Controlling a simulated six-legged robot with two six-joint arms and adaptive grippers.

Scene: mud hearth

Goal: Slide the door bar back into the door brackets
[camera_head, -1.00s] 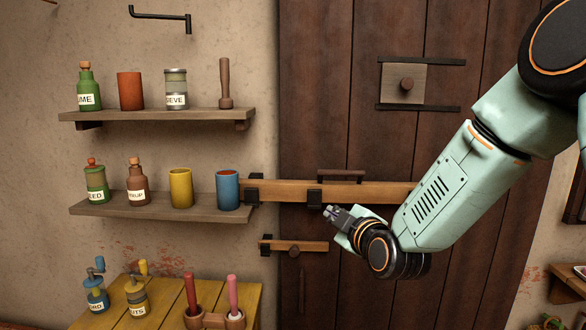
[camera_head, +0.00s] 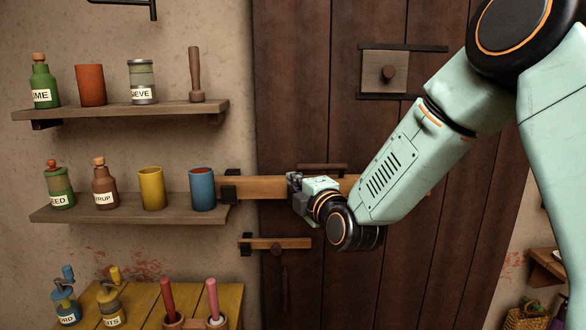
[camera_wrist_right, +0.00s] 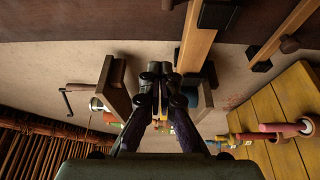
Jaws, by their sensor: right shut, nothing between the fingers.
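The door bar (camera_head: 262,187) is a light wooden beam lying level across the dark plank door. Its left end reaches a black bracket (camera_head: 230,186) beside the blue cup; whether it passes fully through cannot be told. A dark handle (camera_head: 322,167) shows just above the bar. My right gripper (camera_head: 293,181) is shut and empty, in front of the bar's middle, hiding the second bracket. My forearm covers much of the bar's right part. In the right wrist view, the shut fingers (camera_wrist_right: 160,72) point toward the wall, with the bar (camera_wrist_right: 198,42) to their right. My left gripper is out of view.
A lower shelf (camera_head: 130,208) with bottles and cups, including a blue cup (camera_head: 202,188), ends close to the left bracket. A smaller latch bar (camera_head: 275,243) sits below. A yellow table (camera_head: 145,310) stands lower left. A small hatch (camera_head: 384,72) is higher on the door.

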